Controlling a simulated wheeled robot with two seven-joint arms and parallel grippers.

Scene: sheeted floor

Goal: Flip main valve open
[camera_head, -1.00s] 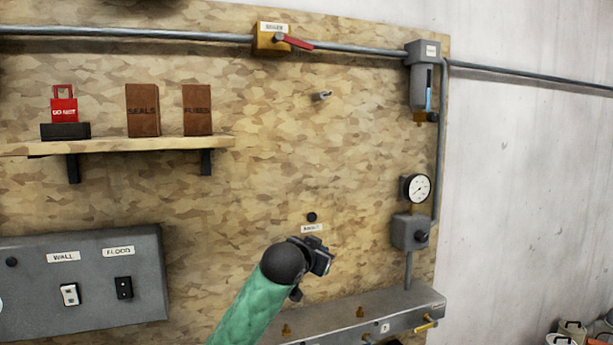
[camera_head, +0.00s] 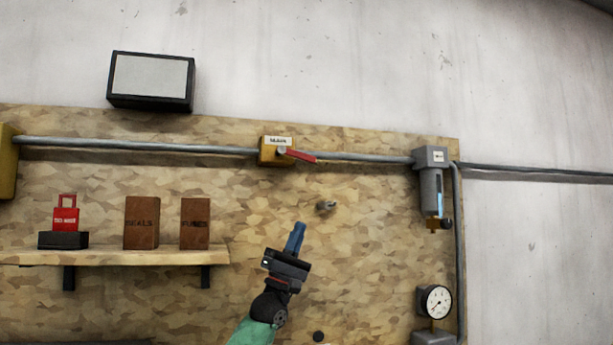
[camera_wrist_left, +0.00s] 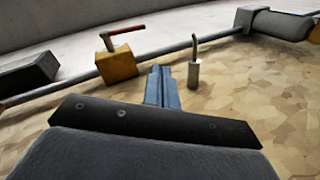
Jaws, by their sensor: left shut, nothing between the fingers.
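The main valve (camera_head: 274,151) is a yellow block with a white label, set in the grey pipe near the top of the board. Its red handle (camera_head: 300,156) points right and slightly down, nearly along the pipe. In the left wrist view the yellow valve body (camera_wrist_left: 116,66) and red handle (camera_wrist_left: 124,28) stand ahead, left of the fingers. My left gripper (camera_head: 297,232) is shut and empty, below the valve and apart from it. Its blue fingers (camera_wrist_left: 162,88) point up toward the pipe. My right gripper is not in view.
A metal peg (camera_head: 326,206) sticks out of the board just right of my left fingers. A shelf (camera_head: 120,256) with a red lock tag (camera_head: 66,218) and brown boxes is at left. A filter unit (camera_head: 431,185) and gauge (camera_head: 436,301) are at right.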

